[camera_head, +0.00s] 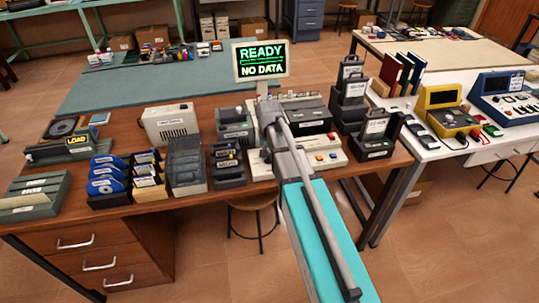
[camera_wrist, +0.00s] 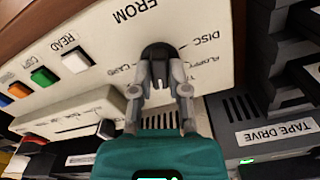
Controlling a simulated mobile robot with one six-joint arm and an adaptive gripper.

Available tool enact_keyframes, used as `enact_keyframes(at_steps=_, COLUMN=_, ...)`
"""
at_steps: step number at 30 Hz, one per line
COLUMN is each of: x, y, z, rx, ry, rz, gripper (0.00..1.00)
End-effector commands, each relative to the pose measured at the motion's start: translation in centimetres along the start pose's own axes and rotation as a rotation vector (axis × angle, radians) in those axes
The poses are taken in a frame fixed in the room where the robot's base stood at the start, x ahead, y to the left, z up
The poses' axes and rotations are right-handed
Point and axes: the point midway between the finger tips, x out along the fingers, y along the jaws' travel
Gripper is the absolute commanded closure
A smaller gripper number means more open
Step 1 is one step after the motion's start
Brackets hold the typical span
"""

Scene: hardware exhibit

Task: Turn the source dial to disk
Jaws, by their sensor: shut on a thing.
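The source dial is a black round knob (camera_wrist: 157,50) on a cream panel (camera_wrist: 105,22) in the wrist view, under the upside-down word FROM. The labels DISC, FLOPPY and CARD and a partly hidden one stand around it. My gripper (camera_wrist: 160,78) is shut on the dial, one finger on each side. The fingers cover part of the knob, so I cannot tell which label it points to. In the head view my arm hides the dial on the cream console (camera_head: 333,160). The screen (camera_head: 261,61) above it reads READY, NO DATA.
Coloured buttons, including a white one marked READ (camera_wrist: 75,62), sit left of the dial in the wrist view. A dark tape drive (camera_wrist: 270,135) is at lower right. The wooden desk (camera_head: 115,218) holds disk racks, a LOAD unit (camera_head: 77,147) and a cream box (camera_head: 170,124).

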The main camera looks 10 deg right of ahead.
Motion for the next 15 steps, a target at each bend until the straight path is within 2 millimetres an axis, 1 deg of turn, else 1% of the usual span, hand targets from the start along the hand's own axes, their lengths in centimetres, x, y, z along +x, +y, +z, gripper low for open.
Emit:
enact_keyframes(at_steps=10, x=0.0, y=-0.02, z=-0.05, rx=0.002, ry=0.002, rz=0.0, gripper=1.0)
enact_keyframes(at_steps=11, x=0.0, y=-0.02, z=-0.05, rx=0.002, ry=0.002, rz=0.0, gripper=0.77)
enact_keyframes(at_steps=15, x=0.0, y=-0.02, z=-0.04, rx=0.002, ry=0.001, rz=0.0, gripper=0.51)
